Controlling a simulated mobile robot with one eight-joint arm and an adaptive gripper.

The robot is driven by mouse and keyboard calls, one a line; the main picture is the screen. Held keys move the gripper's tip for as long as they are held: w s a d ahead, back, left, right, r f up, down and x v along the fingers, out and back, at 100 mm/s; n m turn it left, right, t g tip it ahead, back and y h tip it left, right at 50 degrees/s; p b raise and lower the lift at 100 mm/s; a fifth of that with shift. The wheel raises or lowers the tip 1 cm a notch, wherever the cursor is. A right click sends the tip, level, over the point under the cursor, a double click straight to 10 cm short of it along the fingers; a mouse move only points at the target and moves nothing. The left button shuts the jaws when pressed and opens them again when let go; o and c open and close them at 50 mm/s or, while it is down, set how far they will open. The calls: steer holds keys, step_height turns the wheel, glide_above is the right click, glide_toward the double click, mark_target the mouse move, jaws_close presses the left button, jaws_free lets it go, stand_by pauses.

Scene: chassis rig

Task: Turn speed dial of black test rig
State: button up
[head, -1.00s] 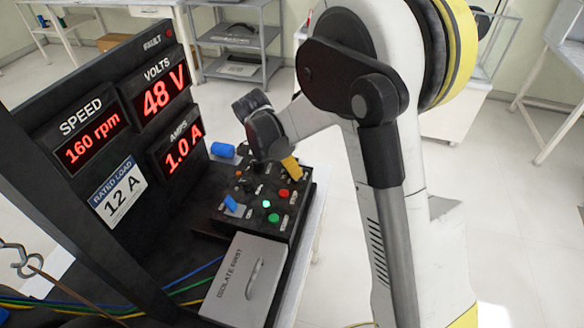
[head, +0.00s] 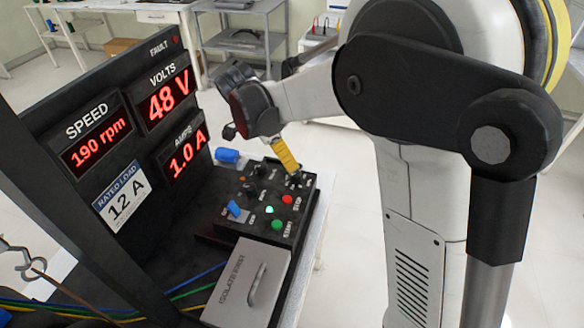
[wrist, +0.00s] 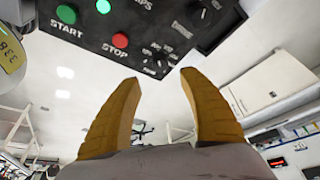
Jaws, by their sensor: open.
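The black test rig has a control box (head: 258,215) with knobs and buttons. My gripper (head: 293,170) is open, its yellow fingers pointing down at the box's far right corner. A small black dial (head: 296,179) sits right by the fingertips. In the wrist view a small dial with a ring of marks (wrist: 157,62) lies just beyond the gap between the spread fingers (wrist: 160,76), with nothing held. Its label is too small to read, and contact cannot be told. The speed display (head: 97,137) reads 190 rpm.
The red stop button (head: 288,199) is close to the fingers; a lit green light (head: 269,210) and green start button (head: 277,222) are nearer. A grey "isolate first" box (head: 240,285) is in front.

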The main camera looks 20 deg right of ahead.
steer(key=shift+v, duration=1.5)
